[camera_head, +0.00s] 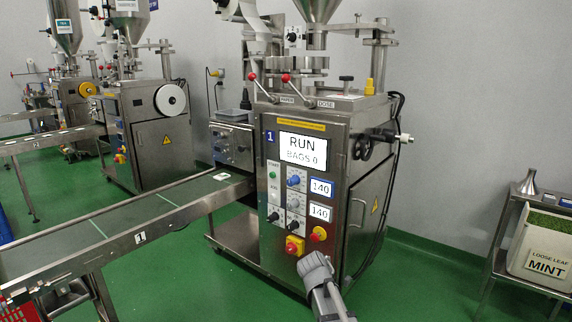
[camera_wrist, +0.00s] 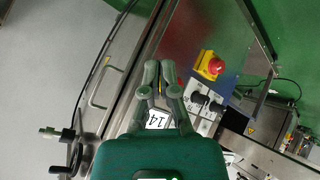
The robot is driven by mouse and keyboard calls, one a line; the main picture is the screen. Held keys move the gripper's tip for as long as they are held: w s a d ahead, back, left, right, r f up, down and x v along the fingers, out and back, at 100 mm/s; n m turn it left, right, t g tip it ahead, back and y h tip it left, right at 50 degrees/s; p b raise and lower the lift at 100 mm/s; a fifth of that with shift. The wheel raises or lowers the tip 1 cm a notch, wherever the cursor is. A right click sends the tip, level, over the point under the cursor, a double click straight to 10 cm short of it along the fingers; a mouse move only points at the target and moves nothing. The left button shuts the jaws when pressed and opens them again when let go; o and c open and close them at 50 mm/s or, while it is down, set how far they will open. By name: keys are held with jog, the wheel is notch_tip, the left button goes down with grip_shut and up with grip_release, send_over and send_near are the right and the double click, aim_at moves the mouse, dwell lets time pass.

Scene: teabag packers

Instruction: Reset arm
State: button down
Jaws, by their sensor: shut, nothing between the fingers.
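My gripper (camera_wrist: 160,78) shows in the wrist view with its two grey fingers close together, shut and empty. It is in front of the control panel of packing machine 1, and I cannot tell the gap to the panel. In the head view a grey part of my arm rises from the bottom edge in front of the machine (camera_head: 355,205); the fingers cannot be made out there. The machine's screen (camera_head: 303,150) reads RUN, BAGS 0. Two smaller displays read 140, and one shows partly behind the fingers in the wrist view (camera_wrist: 157,119).
A red stop button on yellow (camera_wrist: 210,64) is right of my fingers. A handwheel (camera_wrist: 75,150) juts from the machine's side. Conveyor 1 (camera_head: 141,238) runs left with a teabag on it. A mint bin (camera_head: 540,270) stands on a right table. Green floor lies between.

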jog(key=s+d+f+m+g+y+p, duration=0.15)
jog(key=s+g, duration=0.25)
jog(key=s, duration=0.8)
jog(key=s+d+g+y+p, duration=0.2)
jog(key=s+g+y+p, duration=0.15)
jog(key=s, duration=0.75)
notch_tip(320, 180, up, 37)
jog(key=p, duration=3.6)
jog(key=shift+g+h, duration=0.3)
jog(key=shift+g, duration=0.05)
